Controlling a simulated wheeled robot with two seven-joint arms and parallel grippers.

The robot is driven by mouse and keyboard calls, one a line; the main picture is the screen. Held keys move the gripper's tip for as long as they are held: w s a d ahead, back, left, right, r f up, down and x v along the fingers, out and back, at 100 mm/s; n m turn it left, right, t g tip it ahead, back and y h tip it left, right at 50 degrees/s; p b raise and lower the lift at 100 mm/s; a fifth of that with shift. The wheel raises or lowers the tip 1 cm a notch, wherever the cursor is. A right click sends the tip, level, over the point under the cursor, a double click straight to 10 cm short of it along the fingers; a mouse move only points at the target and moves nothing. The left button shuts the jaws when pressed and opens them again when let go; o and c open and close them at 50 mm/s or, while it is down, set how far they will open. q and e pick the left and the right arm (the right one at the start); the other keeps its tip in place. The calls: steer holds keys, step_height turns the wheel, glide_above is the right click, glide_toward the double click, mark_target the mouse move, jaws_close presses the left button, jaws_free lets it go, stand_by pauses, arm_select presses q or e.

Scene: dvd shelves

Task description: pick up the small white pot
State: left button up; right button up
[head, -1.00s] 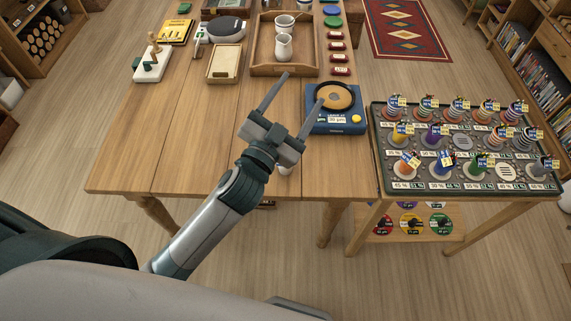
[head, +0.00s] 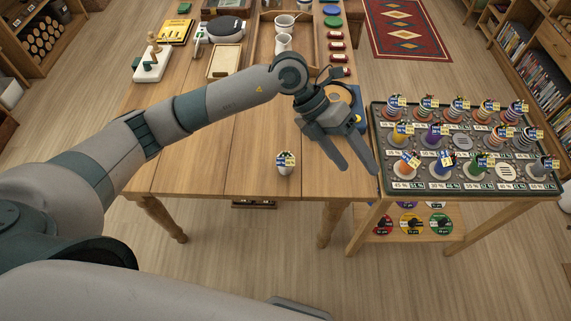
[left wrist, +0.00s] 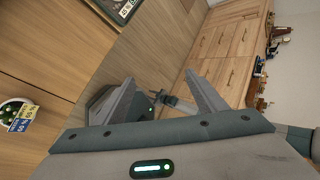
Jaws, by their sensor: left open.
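The small white pot (head: 285,168) stands upright on the wooden table near its front edge, with a blue and yellow tag on top. It also shows at the left edge of the left wrist view (left wrist: 8,106), with green in it. My left gripper (head: 361,168) is open and empty, to the right of the pot and apart from it, by the gap between table and plant tray. Its fingers (left wrist: 160,80) point away from the pot in the left wrist view. My right gripper is not seen.
A dark tray (head: 455,186) of several tagged pots stands on the right, close to my gripper. A blue scale (head: 356,98) is partly hidden behind my left arm. A wooden tray (head: 262,52) with white vessels lies further back. The table around the pot is clear.

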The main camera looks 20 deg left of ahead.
arm_select(q)
steer(key=w+a+t+y, duration=0.1)
steer(key=w+a+y, duration=0.3)
steer(key=a, duration=0.5)
steer(key=w+a+f+n+t+y, duration=0.1)
steer(key=w+a+y, duration=0.3)
steer(key=a, duration=0.5)
steer(key=shift+w+f+n+y, duration=0.2)
steer(key=shift+w+n+y, duration=0.05)
steer(key=shift+n+y, duration=0.05)
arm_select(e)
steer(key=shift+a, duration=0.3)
arm_select(q)
steer(key=shift+d+f, duration=0.1)
steer(key=shift+f, duration=0.05)
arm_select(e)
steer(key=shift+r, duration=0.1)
arm_select(q)
steer(key=p, duration=0.5)
glide_above(287, 158)
step_height(287, 158, down, 11)
steer(key=shift+r, duration=0.1)
steer(key=shift+f, duration=0.6)
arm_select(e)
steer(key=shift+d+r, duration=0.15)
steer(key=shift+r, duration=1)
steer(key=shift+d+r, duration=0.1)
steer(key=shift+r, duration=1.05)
